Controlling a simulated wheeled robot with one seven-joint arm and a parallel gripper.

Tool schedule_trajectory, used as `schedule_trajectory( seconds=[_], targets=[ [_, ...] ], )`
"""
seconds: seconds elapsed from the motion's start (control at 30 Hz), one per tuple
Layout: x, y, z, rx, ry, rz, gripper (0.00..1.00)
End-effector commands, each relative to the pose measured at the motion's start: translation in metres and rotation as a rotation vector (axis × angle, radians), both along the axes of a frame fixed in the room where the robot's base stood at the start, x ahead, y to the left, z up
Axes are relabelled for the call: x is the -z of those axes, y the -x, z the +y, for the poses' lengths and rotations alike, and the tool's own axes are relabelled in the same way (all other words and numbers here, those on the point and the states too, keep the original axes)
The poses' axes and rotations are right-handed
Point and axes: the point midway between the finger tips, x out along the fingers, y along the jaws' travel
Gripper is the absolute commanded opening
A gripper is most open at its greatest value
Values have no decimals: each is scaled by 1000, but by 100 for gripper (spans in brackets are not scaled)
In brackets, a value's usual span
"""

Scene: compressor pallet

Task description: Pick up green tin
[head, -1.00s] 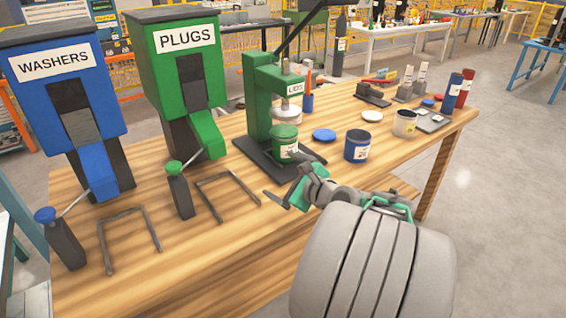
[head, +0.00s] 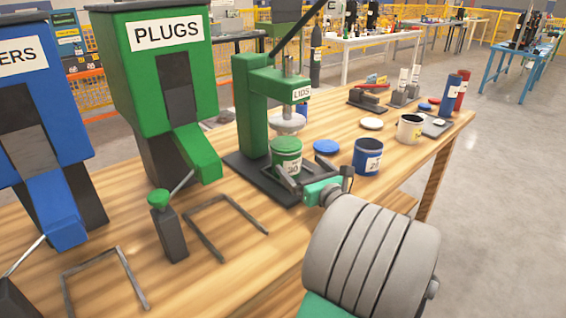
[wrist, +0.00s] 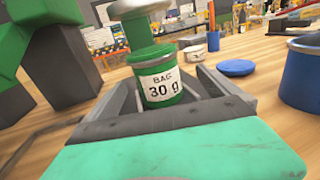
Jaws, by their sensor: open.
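The green tin (head: 286,153) stands upright on the dark base of the green lid press, below its round white press head. Its label reads "BAG 30 g" in the wrist view (wrist: 163,82). My gripper (head: 297,178) is low in front of the tin in the head view. In the wrist view its open fingers (wrist: 170,100) reach forward on either side of the tin's lower part. I cannot tell whether either finger touches the tin.
The press column (head: 252,105) stands close behind the tin. A blue lid (head: 326,147) and a blue tin (head: 367,157) are to the right. A bent metal frame (head: 225,225) and the green PLUGS dispenser (head: 135,65) are to the left.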

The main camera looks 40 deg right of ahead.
Motion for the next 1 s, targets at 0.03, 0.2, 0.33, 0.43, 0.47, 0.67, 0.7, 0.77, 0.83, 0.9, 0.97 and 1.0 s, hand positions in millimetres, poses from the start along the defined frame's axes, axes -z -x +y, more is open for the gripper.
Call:
schedule_trajectory(
  seconds=[0.03, 0.2, 0.33, 0.43, 0.47, 0.67, 0.7, 0.77, 0.83, 0.9, 0.97, 1.0],
  targets=[
    [2, -10, 2, -9, 2, 0, 100],
    [3, -41, -1, -16, 4, 0, 100],
    [1, -57, -7, -12, 3, 1, 100],
    [0, -60, -9, -8, 2, 0, 100],
    [0, -59, -9, -8, 2, 0, 100],
    [0, -58, -9, -6, 2, 0, 92],
    [0, -58, -9, -6, 2, 0, 89],
    [0, -58, -10, -6, 2, 0, 84],
    [0, -58, -10, -6, 2, 1, 78],
    [0, -58, -10, -6, 2, 1, 72],
    [0, -58, -10, -5, 2, 1, 67],
    [0, -58, -10, -5, 2, 1, 64]
  ],
)
